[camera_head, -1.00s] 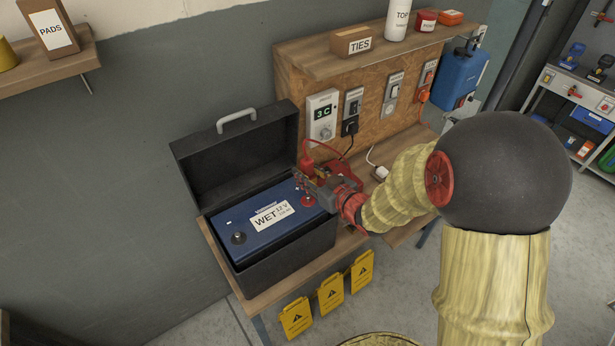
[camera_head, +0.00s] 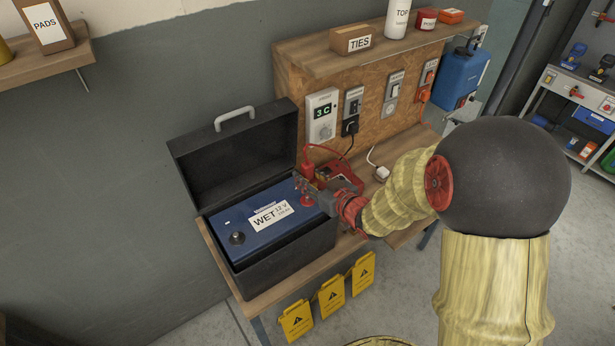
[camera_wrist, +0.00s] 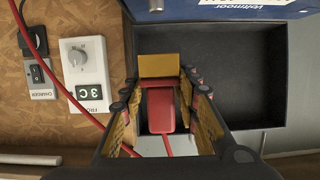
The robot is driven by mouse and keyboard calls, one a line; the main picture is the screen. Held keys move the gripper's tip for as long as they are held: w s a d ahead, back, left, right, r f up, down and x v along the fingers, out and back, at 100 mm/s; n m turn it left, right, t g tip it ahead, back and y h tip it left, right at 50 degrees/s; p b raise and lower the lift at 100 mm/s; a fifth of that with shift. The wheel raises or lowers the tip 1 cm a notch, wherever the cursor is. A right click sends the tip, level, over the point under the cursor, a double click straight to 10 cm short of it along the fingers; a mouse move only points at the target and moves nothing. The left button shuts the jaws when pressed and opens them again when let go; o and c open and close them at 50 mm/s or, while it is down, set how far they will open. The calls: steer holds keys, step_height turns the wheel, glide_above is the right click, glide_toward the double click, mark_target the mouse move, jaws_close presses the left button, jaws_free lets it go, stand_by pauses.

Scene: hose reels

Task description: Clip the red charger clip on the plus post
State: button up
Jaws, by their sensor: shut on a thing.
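The blue battery (camera_head: 262,240) with a WET 12 V label sits in an open black box (camera_head: 305,255). My gripper (camera_head: 322,190) is just beside and above the plus post. In the wrist view, my gripper (camera_wrist: 165,115) has its fingers around the red clip (camera_wrist: 161,108), which trails a red cable.
The box's raised lid (camera_head: 235,150) stands behind the battery. A red unit (camera_head: 345,178) lies on the bench beside the box. A board with sockets and a 3C display (camera_head: 321,112) rises behind. Yellow tags (camera_head: 331,294) hang at the bench front.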

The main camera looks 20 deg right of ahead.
steer(key=shift+f+b, duration=2.75)
steer(key=shift+f, duration=0.6)
steer(key=o, duration=1.2)
steer(key=shift+o, duration=0.5)
